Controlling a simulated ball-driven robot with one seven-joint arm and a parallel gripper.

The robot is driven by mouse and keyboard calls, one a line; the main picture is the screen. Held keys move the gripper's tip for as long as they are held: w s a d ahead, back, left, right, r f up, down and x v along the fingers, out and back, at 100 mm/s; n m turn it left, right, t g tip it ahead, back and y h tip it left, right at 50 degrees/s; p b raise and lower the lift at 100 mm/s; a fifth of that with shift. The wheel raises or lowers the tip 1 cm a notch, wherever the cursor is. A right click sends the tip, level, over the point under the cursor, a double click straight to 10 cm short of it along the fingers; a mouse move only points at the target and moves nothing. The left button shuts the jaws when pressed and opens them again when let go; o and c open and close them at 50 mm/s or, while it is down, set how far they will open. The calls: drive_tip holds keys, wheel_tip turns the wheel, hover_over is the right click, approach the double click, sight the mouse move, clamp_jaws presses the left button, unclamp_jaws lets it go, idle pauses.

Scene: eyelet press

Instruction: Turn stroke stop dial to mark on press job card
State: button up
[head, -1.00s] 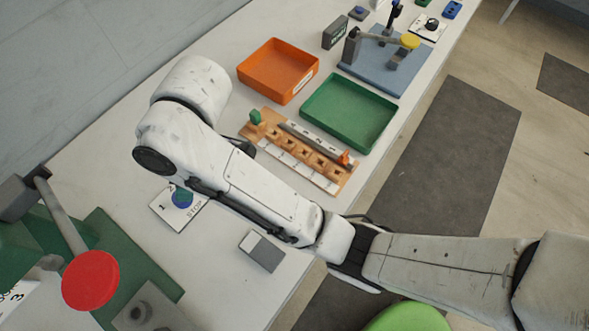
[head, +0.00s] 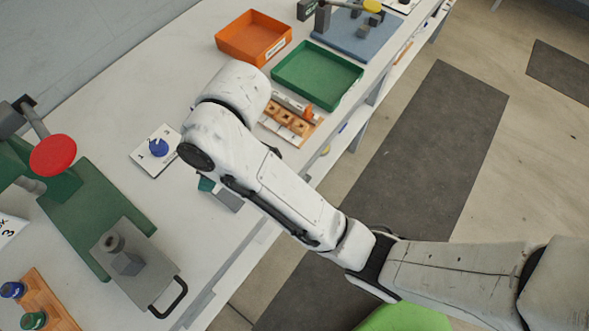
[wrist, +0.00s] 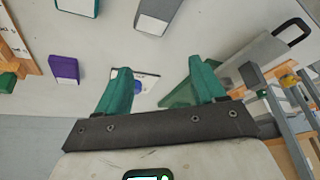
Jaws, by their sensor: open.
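The stop dial is a blue round knob (head: 158,147) on a white marked plate (head: 145,164) flat on the bench, left of my arm in the head view. In the wrist view the blue dial (wrist: 142,86) shows beyond and between my fingers, apart from them, with its plate partly hidden. My gripper (wrist: 161,72) has two teal fingers spread wide with nothing between them. A white card (head: 10,229) reading "3" is cut off at the left edge. The dial's pointer setting is too small to tell.
A press with a red round lever end (head: 53,155) and green base (head: 75,215) stands left. A grey handled plate (head: 135,262) lies on it. Orange (head: 226,43) and green (head: 285,78) trays are farther back.

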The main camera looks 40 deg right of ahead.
drive_tip(key=s+d+f+m, duration=0.2)
drive_tip(key=d, duration=0.2)
drive_tip(key=s+d+f+m+t+h, duration=0.1)
drive_tip(key=s+d+f+m, duration=0.1)
drive_tip(key=d, duration=0.2)
drive_tip(key=s+d+f+m, duration=0.2)
drive_tip(key=d, duration=0.3)
drive_tip(key=shift+s+t+h, duration=0.3)
drive_tip(key=shift+t+h, duration=0.1)
drive_tip(key=shift+r, duration=0.1)
